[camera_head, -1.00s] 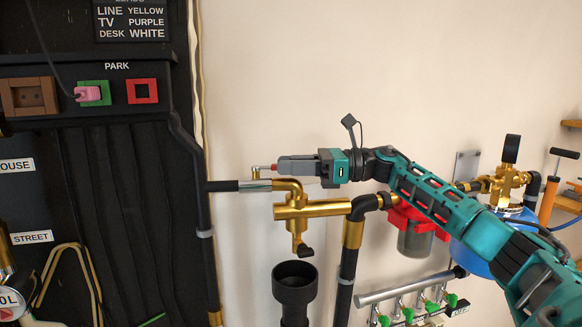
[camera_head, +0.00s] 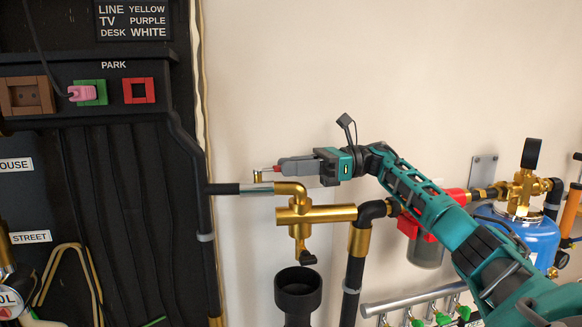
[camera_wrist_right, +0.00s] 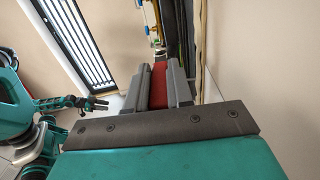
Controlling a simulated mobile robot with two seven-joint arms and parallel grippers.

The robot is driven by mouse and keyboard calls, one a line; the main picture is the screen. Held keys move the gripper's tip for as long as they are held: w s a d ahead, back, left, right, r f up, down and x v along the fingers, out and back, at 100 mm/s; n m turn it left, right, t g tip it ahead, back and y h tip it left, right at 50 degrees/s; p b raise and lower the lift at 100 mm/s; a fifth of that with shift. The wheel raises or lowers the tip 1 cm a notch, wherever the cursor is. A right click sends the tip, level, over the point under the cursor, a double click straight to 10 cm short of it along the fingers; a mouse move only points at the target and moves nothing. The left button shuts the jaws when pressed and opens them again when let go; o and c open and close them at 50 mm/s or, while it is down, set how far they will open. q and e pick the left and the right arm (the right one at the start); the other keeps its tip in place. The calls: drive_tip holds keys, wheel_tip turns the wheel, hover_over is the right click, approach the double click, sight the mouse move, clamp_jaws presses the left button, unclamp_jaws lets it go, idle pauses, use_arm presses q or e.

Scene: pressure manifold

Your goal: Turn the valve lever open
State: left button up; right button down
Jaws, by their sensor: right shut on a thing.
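The valve lever (camera_head: 265,170) has a pale metal end and a red part, and sits just above the brass valve (camera_head: 300,211) on the pipe. My right gripper (camera_head: 280,166) reaches in from the right and is shut on the lever, its fingers pointing left. In the right wrist view the lever's red grip (camera_wrist_right: 158,87) shows between the two grey fingers; the fingers hide part of it. My left gripper (camera_wrist_right: 98,103) shows only in the right wrist view, far off at the left, with its fingers apart and empty.
A black cup-shaped drain (camera_head: 298,290) stands below the valve. A red-topped filter (camera_head: 425,240), a blue tank (camera_head: 530,238) and a manifold with green taps (camera_head: 420,300) are at the right. A dark panel with sockets (camera_head: 90,93) stands at the left. The wall above my arm is clear.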

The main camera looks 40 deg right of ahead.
use_arm(q)
drive_tip(key=shift+f, duration=0.1)
use_arm(e)
drive_tip(key=shift+r, duration=0.45)
drive_tip(key=c, duration=1.2)
unclamp_jaws()
drive_tip(key=shift+w+d, duration=0.1)
drive_tip(key=shift+o, duration=1)
drive_tip(key=shift+f, duration=0.25)
use_arm(q)
drive_tip(key=shift+s+a+r+p, duration=0.25)
drive_tip(key=shift+a+r+p, duration=0.3)
drive_tip(key=shift+p, duration=0.6)
use_arm(e)
drive_tip(key=v, duration=1.2)
drive_tip(key=shift+s+d, duration=0.25)
drive_tip(key=shift+s, duration=0.1)
